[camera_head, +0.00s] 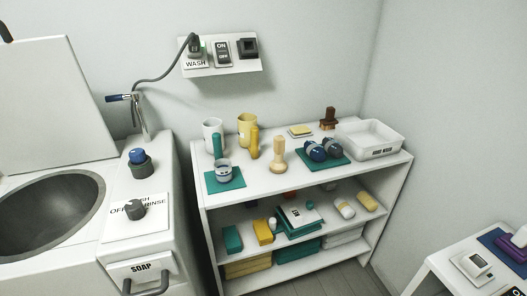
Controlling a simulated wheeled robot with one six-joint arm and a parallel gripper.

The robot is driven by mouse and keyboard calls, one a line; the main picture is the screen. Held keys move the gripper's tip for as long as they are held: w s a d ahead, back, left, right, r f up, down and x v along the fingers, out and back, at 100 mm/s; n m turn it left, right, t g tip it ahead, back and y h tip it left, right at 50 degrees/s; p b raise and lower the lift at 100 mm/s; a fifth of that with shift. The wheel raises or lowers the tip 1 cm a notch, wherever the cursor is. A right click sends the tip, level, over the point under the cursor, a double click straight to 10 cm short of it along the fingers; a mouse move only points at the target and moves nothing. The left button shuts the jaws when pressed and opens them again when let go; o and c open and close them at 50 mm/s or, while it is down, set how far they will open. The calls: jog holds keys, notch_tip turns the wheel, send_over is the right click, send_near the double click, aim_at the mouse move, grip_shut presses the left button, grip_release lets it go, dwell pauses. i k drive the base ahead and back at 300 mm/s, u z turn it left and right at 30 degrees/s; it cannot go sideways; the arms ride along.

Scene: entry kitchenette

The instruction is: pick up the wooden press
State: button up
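A light wooden press (278,157), with a rounded knob, a narrow stem and a wide round base, stands upright on the top of the white shelf unit (374,170). It stands between a yellow bottle-shaped object (254,143) on its left and two dark blue round objects (316,151) on its right. A dark brown, wood-like piece (328,118) with a wider base stands further back; I cannot tell what it is. My gripper is not in view.
White and yellow mugs (247,124) stand at the back left. A teal mat (225,181) with a small cup lies in front. A white tray (370,138) fills the right end. A washer basin (50,215) is left, a small white table (460,262) lower right.

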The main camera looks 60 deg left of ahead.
aim_at(278, 166)
jog(key=u, duration=0.75)
jog(key=i, duration=0.8)
jog(key=u, duration=1.25)
jog(key=i, duration=0.35)
jog(key=u, duration=0.25)
